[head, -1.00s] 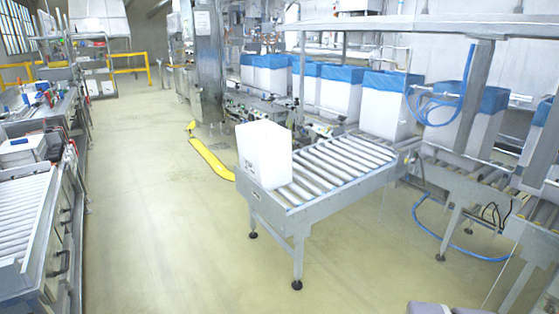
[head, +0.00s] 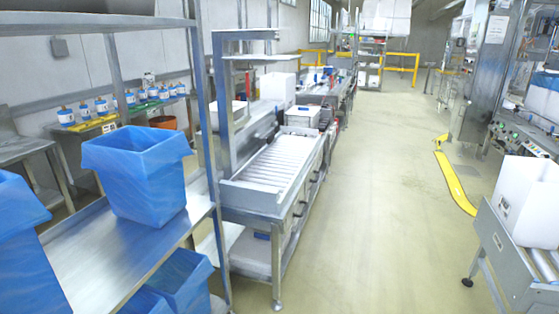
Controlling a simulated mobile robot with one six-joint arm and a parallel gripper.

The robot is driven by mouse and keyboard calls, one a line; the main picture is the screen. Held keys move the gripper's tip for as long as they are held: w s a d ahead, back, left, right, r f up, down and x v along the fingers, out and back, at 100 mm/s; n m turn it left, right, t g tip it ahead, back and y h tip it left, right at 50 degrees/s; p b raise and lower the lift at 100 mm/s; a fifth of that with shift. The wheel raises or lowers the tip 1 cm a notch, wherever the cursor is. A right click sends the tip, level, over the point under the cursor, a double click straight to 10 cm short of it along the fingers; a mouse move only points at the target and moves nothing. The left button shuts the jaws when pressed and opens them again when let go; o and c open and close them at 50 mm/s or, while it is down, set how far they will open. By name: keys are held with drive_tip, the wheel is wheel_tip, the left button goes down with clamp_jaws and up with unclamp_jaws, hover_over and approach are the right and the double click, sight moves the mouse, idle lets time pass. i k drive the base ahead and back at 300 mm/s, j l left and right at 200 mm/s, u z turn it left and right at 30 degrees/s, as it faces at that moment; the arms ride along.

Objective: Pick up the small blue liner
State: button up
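Several blue liners stand on a metal shelf rack at the left. One open blue liner (head: 148,185) stands upright on the middle shelf (head: 80,262). A larger-looking blue liner (head: 25,265) is cut off by the left edge. On the level below, a blue liner (head: 183,280) and another blue liner (head: 145,303) show only in part, cut by the bottom edge and partly hidden by the shelf. I cannot tell for certain which one is the small liner. My gripper is not in view.
A roller table (head: 270,165) stands right of the rack. A white box (head: 527,200) sits on a conveyor (head: 505,255) at the right. Bottles (head: 85,110) line a bench behind the rack. The floor aisle (head: 390,215) between is clear.

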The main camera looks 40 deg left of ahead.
sight(140, 169)
drive_tip(key=j+u, duration=0.1)
drive_tip(key=u, duration=2.25)
